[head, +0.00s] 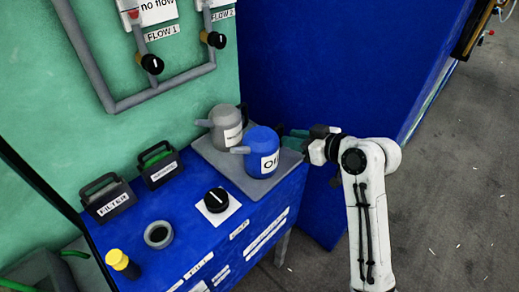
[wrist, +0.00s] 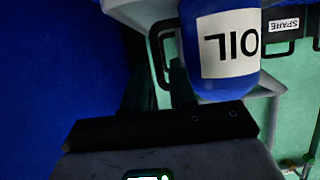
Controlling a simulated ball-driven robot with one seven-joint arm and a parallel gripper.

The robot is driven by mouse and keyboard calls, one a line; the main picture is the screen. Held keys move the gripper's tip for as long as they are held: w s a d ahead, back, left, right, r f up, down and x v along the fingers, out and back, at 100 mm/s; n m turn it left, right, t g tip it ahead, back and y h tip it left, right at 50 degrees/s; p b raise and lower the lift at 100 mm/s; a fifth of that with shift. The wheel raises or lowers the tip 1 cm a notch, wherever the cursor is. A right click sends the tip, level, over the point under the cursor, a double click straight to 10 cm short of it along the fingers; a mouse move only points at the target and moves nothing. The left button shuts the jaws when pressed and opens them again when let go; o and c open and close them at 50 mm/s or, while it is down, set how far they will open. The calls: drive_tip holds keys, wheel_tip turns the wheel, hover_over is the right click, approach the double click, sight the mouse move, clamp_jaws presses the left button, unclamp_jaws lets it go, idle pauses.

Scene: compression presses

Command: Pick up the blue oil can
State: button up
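The blue oil can (head: 262,150) with a white OIL label stands upright on the grey tray (head: 222,171). In the wrist view the can (wrist: 215,85) fills the top middle, its label upside down. Its dark loop handle (wrist: 153,42) shows on the can's left side there. My gripper (head: 293,139) is just right of the can in the head view, at handle height. In the wrist view its dark fingers (wrist: 160,88) stand apart, with the lower part of the handle at or between them. Whether they touch the handle is too dark to tell.
A grey can (head: 224,128) stands close behind the blue one on the tray. A black knob (head: 216,199), two handled filters, one marked FILTER (head: 109,200), and a yellow-capped bottle (head: 122,263) occupy the blue bench. A tall blue cabinet (head: 340,70) rises behind my gripper.

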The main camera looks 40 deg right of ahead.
sight(281, 135)
drive_tip(key=shift+p+x, duration=0.35)
drive_tip(key=shift+x, duration=2.25)
drive_tip(key=shift+d, duration=0.15)
drive_tip(key=shift+c, duration=0.3)
clamp_jaws()
drive_tip(key=shift+r, duration=0.1)
